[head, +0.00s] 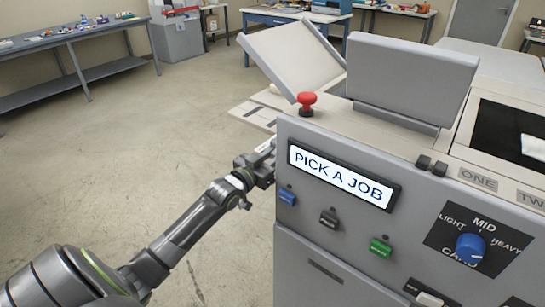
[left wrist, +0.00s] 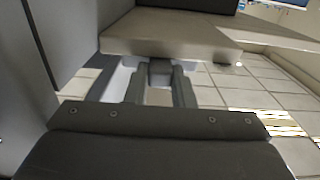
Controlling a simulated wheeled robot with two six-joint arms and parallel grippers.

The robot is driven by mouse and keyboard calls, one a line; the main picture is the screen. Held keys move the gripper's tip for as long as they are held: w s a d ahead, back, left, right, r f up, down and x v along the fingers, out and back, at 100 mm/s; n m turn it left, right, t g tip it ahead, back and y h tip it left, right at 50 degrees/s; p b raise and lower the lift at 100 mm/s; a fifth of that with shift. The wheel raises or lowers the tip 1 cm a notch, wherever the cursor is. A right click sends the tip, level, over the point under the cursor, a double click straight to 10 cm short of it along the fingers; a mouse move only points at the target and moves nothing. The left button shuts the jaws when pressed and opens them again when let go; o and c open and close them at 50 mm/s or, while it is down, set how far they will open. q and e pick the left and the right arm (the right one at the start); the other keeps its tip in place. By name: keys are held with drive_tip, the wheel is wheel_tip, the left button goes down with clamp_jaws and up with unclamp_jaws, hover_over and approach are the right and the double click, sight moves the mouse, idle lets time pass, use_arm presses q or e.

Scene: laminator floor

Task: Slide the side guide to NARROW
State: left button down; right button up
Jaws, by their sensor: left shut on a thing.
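My left gripper (head: 264,163) reaches the left side of the laminator (head: 345,250), and the machine's front corner hides its tips in the head view. In the left wrist view the two fingers (left wrist: 160,90) are shut on a small dark grey tab (left wrist: 160,68), which I take to be the side guide's handle. The tab sits just under the edge of a beige shelf (left wrist: 170,36). The rest of the side guide is not clear to see, and no NARROW mark can be read. My right gripper is not in view.
The laminator front has a "PICK A JOB" screen (head: 342,176), a blue button (head: 287,197), a green button (head: 380,247) and a blue dial (head: 470,247). A red mushroom button (head: 307,103) stands on top. The floor (head: 130,150) left of the machine is open; a bench (head: 75,40) stands beyond.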

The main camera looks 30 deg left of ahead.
use_arm(q)
drive_tip(key=shift+w+f+b, duration=0.1)
drive_tip(key=shift+w+b, duration=0.25)
drive_tip(key=shift+b, duration=0.1)
drive_tip(key=w+b, duration=0.2)
drive_tip(key=w, duration=0.1)
drive_tip(key=shift+d, duration=0.15)
drive_tip(key=shift+w, duration=0.25)
drive_tip(key=shift+r, duration=0.25)
drive_tip(key=c, duration=1.7)
unclamp_jaws()
drive_tip(key=o, duration=0.5)
drive_tip(key=shift+w+f, duration=0.15)
drive_tip(key=shift+w, duration=0.05)
drive_tip(key=shift+c, duration=0.2)
drive_tip(key=shift+s, duration=0.1)
